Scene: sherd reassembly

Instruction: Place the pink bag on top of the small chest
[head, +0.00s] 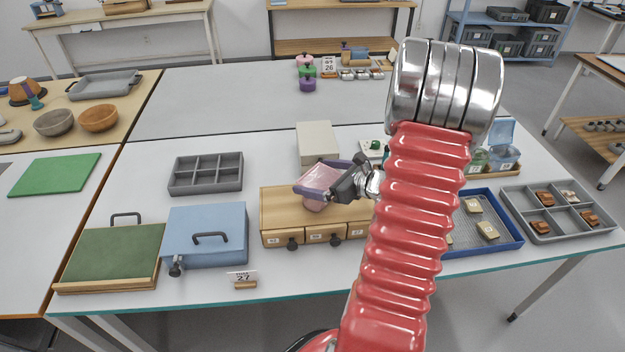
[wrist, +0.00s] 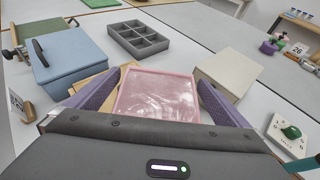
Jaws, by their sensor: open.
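The small chest (head: 285,208) is a wooden box with a row of labelled drawers, standing near the table's front edge. The pink bag (head: 320,188) shows over the back part of the chest's top; I cannot tell whether its whole underside rests there. My gripper (head: 312,178) has purple fingers, spread open on both sides of the bag. In the wrist view the bag (wrist: 158,96) lies between the fingers with a gap at its right, and a strip of the chest top (wrist: 92,82) shows at left. My arm hides the chest's right end.
A blue box (head: 205,235) with a handle stands left of the chest, with a grey divided tray (head: 205,174) behind it. A pale box (head: 317,140) stands behind the chest. A blue tray (head: 508,243) and a grey compartment tray (head: 560,232) lie at right.

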